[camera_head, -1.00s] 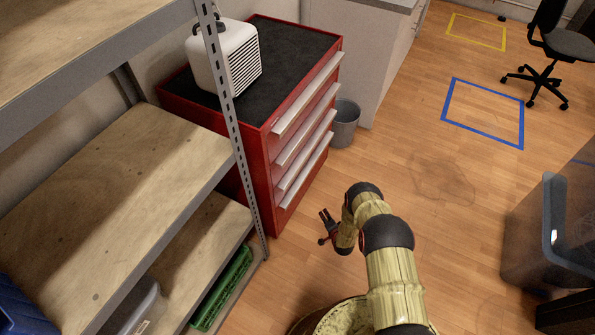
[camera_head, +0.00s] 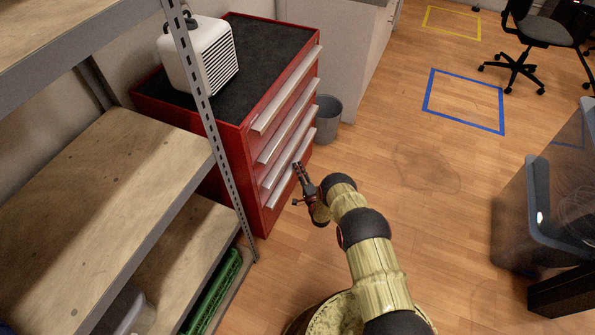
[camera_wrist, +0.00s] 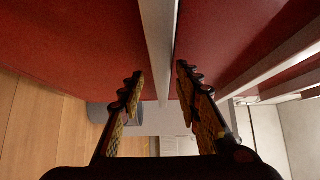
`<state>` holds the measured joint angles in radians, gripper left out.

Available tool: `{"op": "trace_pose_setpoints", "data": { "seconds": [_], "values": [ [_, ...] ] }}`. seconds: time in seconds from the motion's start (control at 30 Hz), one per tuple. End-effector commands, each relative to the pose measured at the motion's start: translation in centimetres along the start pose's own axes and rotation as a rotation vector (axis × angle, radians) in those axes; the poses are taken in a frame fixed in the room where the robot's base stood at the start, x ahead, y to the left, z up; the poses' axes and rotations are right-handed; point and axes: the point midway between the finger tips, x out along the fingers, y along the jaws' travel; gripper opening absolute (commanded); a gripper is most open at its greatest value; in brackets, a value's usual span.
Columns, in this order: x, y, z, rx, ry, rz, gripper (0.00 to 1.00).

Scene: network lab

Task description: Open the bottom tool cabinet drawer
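The red tool cabinet (camera_head: 262,200) stands left of my arm, with several drawers that have long pale handles; they look closed. The bottom drawer handle (camera_head: 276,194) is the lowest one. My gripper (camera_head: 299,170) is at the drawer front, near the far end of this handle. In the wrist view my gripper (camera_wrist: 160,75) is open. The handle nearest the floor side, which looks like the bottom drawer handle (camera_wrist: 159,38), runs into the gap between the fingertips. Contact cannot be made out.
A metal shelf with wooden boards (camera_head: 110,175) stands close at the left, its post in front of the cabinet. A grey bin (camera_head: 327,110) is beyond the cabinet. A dark plastic tub (camera_head: 522,220) is at the right. The floor between is clear.

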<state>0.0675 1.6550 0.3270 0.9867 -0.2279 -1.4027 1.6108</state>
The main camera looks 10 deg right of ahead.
Motion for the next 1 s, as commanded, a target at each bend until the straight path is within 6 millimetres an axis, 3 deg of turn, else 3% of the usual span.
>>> {"op": "trace_pose_setpoints", "data": {
  "seconds": [0.17, 0.43, 1.0],
  "values": [
    [1.21, 0.09, 0.05, -0.001, -0.001, 0.000, 0.33],
    [1.38, -0.04, 0.03, -0.001, 0.000, 0.001, 0.33],
    [1.30, 0.08, 0.03, -0.001, 0.000, 0.003, 0.01]
  ]
}}
